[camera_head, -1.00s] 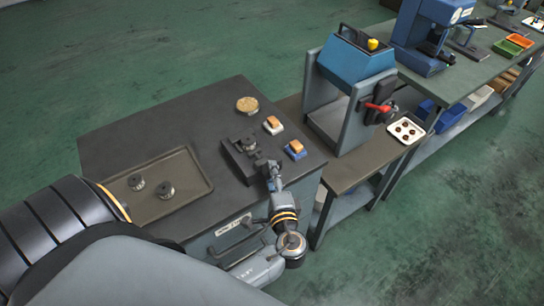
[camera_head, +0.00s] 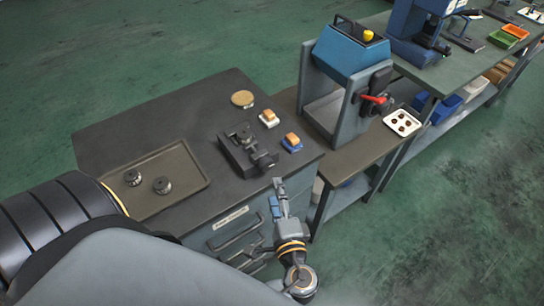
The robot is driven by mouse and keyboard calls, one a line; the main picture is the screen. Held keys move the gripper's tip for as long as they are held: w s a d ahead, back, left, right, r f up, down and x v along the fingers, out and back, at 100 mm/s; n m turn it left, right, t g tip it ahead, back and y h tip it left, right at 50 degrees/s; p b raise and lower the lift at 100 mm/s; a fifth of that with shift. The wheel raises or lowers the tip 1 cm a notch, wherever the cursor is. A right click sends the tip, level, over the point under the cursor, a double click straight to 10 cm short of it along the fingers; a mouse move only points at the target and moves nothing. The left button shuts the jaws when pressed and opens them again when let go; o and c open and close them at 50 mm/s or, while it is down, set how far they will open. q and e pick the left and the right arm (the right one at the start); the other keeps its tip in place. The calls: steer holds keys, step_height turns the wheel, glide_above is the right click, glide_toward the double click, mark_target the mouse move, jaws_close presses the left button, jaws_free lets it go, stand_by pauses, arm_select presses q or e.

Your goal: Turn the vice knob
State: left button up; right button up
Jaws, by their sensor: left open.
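The dark vice (camera_head: 238,146) stands on the dark-topped bench, near its right front edge. Its knob end (camera_head: 265,161) faces the front edge of the bench. My left gripper (camera_head: 278,184) is just in front of that edge, below the knob in the picture and apart from it. It is open, with nothing seen between its fingers, which look small here. My right gripper is not in view.
A tray (camera_head: 199,169) with two round metal parts lies on the bench at left. A round disc (camera_head: 243,98) and two small blocks on white (camera_head: 269,118) and blue (camera_head: 292,142) bases lie near the vice. A blue machine (camera_head: 349,53) with a red handle stands to the right.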

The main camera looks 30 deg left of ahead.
arm_select(q)
steer(key=shift+v, duration=1.35)
steer(key=s+d+f+m+g+h+b, duration=0.1)
steer(key=s+f+g+h, duration=0.2)
steer(key=f, duration=1.2)
steer(key=s+f+m+g+h+b, duration=0.1)
steer(key=s+f+g+h, duration=0.2)
steer(key=f, duration=1.2)
arm_select(e)
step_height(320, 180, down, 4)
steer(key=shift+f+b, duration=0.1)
steer(key=shift+b, duration=0.95)
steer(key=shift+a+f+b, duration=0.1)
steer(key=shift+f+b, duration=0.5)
steer(key=shift+b, duration=0.05)
arm_select(q)
steer(key=s+a+f+n+g+h, duration=0.2)
steer(key=s+f+n, duration=0.3)
steer(key=s+f, duration=0.5)
steer(key=s+a+f+n+g+h, duration=0.2)
steer(key=s+f+n, duration=0.3)
steer(key=s+f, duration=0.6)
steer(key=shift+s+a+f+g+h, duration=0.3)
steer(key=shift+s+a+g+h, duration=0.1)
steer(key=shift+s+a+h, duration=0.35)
